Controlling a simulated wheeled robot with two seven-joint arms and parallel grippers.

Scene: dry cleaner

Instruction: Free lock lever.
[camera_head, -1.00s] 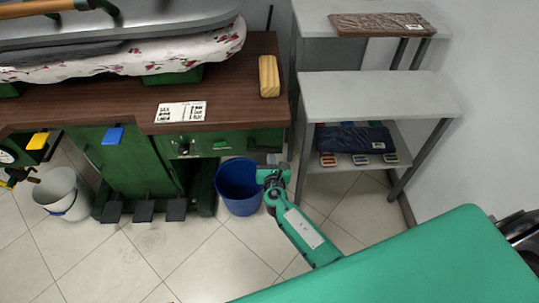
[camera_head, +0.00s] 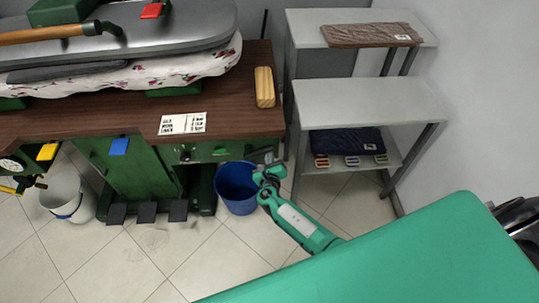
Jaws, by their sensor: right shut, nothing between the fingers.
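A green pressing machine stands at the left, with a brown table top (camera_head: 235,112) and a grey padded press head (camera_head: 180,30). A long wooden handle (camera_head: 50,34) with a dark curved end (camera_head: 108,28) lies across the head. A red tab (camera_head: 152,10) shows on top of the head. I cannot tell for sure which part is the lock lever. My right gripper (camera_head: 263,158) is shut and empty at the right end of the green front panel (camera_head: 215,150), above the blue bucket; whether it touches the panel is unclear. My left gripper is out of view.
A blue bucket (camera_head: 238,200) and a white bucket (camera_head: 70,198) stand on the tiled floor. Several dark pedals (camera_head: 147,211) lie at the machine's foot. A grey shelf unit (camera_head: 365,100) holds a dark folded cloth (camera_head: 347,141). A wooden block (camera_head: 264,88) lies on the table top.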

